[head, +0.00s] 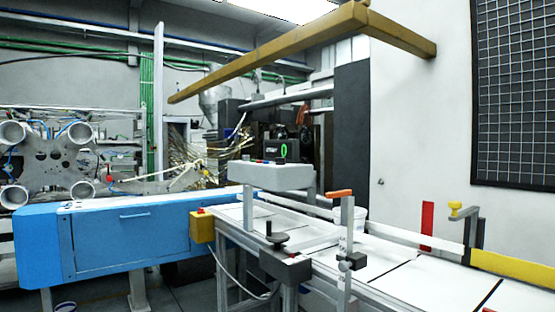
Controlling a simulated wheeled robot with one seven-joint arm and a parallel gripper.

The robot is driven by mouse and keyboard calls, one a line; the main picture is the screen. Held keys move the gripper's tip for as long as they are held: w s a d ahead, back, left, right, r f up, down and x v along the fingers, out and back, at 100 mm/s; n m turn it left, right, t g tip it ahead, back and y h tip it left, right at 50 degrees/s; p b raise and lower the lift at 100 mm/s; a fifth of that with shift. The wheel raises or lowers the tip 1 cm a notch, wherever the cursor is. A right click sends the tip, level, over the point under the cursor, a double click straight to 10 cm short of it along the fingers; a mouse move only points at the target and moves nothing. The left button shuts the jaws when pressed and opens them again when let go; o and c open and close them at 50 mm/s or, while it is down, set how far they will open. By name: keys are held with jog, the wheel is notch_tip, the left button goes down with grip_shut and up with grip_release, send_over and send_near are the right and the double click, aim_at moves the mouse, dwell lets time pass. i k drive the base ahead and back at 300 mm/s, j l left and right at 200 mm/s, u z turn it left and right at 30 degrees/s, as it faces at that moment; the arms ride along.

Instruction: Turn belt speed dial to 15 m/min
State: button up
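A dark display unit (284,150) with a green figure like a 0 is just behind the box. A black knob with a handle (277,238) stands on a dark block at the conveyor's near side. My gripper is not in view.
The white conveyor belt (385,255) on its grey frame runs toward the lower right. A yellow box with a red button (201,225) is at its left end. An orange-handled post (345,225) rises in front. A blue machine (120,240) stands at left.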

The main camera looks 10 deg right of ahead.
aim_at(279, 161)
jog(key=i+j+z, duration=0.1)
jog(key=i+j, duration=0.7)
jog(key=i+j+z, duration=0.1)
jog(key=i+j, duration=0.6)
jog(key=j, duration=0.2)
